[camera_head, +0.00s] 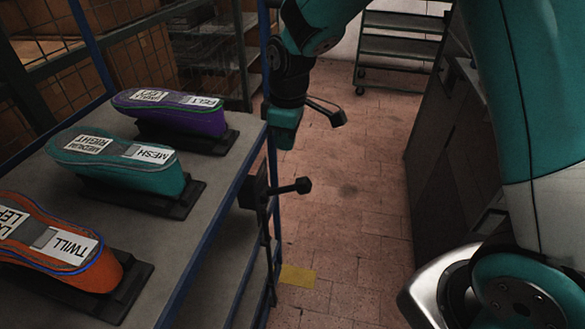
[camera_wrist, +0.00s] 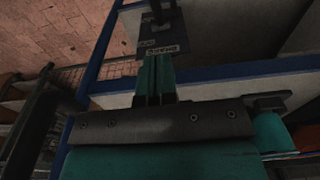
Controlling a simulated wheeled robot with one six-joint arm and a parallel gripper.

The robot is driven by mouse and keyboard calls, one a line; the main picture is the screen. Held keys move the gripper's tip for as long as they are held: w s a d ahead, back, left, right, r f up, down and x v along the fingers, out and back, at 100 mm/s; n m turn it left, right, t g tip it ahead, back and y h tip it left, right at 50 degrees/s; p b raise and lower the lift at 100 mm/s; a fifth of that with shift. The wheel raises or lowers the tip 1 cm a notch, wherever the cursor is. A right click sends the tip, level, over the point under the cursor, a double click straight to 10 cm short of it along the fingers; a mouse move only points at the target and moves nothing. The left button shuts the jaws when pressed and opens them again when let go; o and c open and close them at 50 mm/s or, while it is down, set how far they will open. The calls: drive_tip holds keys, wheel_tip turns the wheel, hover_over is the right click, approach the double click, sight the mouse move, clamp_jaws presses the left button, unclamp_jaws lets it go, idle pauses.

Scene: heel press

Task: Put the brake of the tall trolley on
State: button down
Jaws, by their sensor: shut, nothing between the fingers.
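A tall blue-posted rack with grey shelves (camera_head: 228,168), apparently the tall trolley, fills the left of the head view. A dark plate (camera_head: 253,191) sits at its right edge. A black lever with a knob (camera_head: 301,186) sticks out from it to the right, about level. The wrist view shows a plate with small labels (camera_wrist: 148,44), one seeming to read BRAKE, and a dark bar above it. My gripper (camera_wrist: 158,62) is shut and empty, its teal fingers pointing towards that plate; I cannot tell if they touch. In the head view its teal body (camera_head: 285,126) is above the lever; the fingertips are hidden.
Orange (camera_head: 108,268), teal (camera_head: 165,180) and purple (camera_head: 205,122) labelled shoe forms stand on the rack's top shelf. A grey wheeled shelf (camera_head: 400,48) stands at the back. A dark cabinet (camera_head: 440,130) lines the right. The tiled floor (camera_head: 355,195) between is clear, with a yellow patch (camera_head: 297,276).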

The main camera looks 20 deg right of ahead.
hover_over(291, 189)
drive_tip(key=w+a, duration=0.1)
wheel_tip(291, 189, down, 6)
drive_tip(key=shift+a+r, duration=0.1)
drive_tip(key=f, duration=0.1)
drive_tip(key=s+d+f+p, duration=0.1)
drive_tip(key=shift+d+f, duration=0.15)
drive_tip(key=shift+f, duration=0.25)
drive_tip(key=shift+d+f, duration=0.15)
drive_tip(key=shift+f, duration=0.2)
